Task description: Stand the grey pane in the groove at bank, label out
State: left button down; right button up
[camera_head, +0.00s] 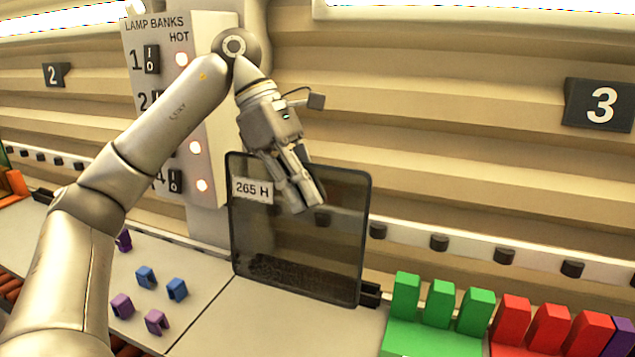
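The grey pane (330,245) is a dark see-through sheet with a black rim. It stands nearly upright on the light bench at the middle of the head view. Its white label (252,189), reading 265 H, faces me at the upper left. My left gripper (312,207) reaches down over the pane's upper part, its fingers close together and overlapping it in the picture. I cannot tell whether they grip the pane. A black block (370,294) shows at the pane's lower right corner; the groove itself is hidden. My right gripper is not in view.
A LAMP BANKS panel (205,95) with switches and lit lamps stands behind my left arm. Purple and blue clips (146,277) lie left; green (442,302) and red blocks (549,328) stand right.

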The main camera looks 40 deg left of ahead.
pick_arm(q)
jog(key=shift+s+a+r, duration=0.1)
jog(key=shift+s, duration=0.1)
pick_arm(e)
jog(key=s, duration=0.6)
pick_arm(q)
jog(key=w+f+p, duration=0.1)
jog(key=w, duration=0.2)
jog(key=w+a+f+p, duration=0.1)
jog(key=w, duration=0.2)
jog(key=w+a+f+p, duration=0.1)
jog(key=w+p, duration=0.1)
jog(key=w, duration=0.1)
jog(key=shift+w+a+f, duration=0.1)
jog(key=shift+w+f, duration=0.2)
jog(key=shift+w, duration=0.1)
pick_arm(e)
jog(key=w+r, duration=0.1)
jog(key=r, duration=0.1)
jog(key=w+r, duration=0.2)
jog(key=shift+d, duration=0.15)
pick_arm(q)
jog(key=shift+w, duration=0.1)
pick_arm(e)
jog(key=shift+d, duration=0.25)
